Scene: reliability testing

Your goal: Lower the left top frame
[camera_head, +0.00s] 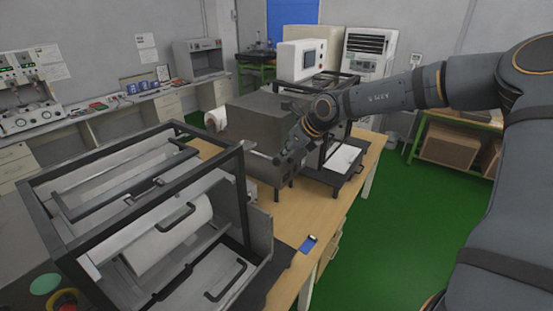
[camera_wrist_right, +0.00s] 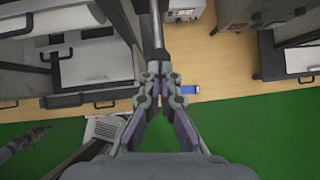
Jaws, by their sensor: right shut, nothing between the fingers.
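The left top frame (camera_head: 150,192) is a black square-bar frame on the left machine, raised above its bed in the head view. A white roll (camera_head: 170,235) and black handles show inside and below it. My right gripper (camera_head: 281,158) is to the right of the frame's far right corner, in front of a grey box-shaped machine. In the right wrist view its fingers (camera_wrist_right: 154,72) are together and empty. A dark bar (camera_wrist_right: 154,25) runs up from near the fingertips; I cannot tell if they touch it. A small dark shape at the lower left may be my left gripper (camera_wrist_right: 32,138).
The grey box-shaped machine (camera_head: 254,118) and another black-framed machine (camera_head: 345,158) stand farther along the wooden bench (camera_head: 311,208). A small blue item (camera_head: 308,244) lies near the bench edge. Green floor (camera_head: 390,235) is open to the right.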

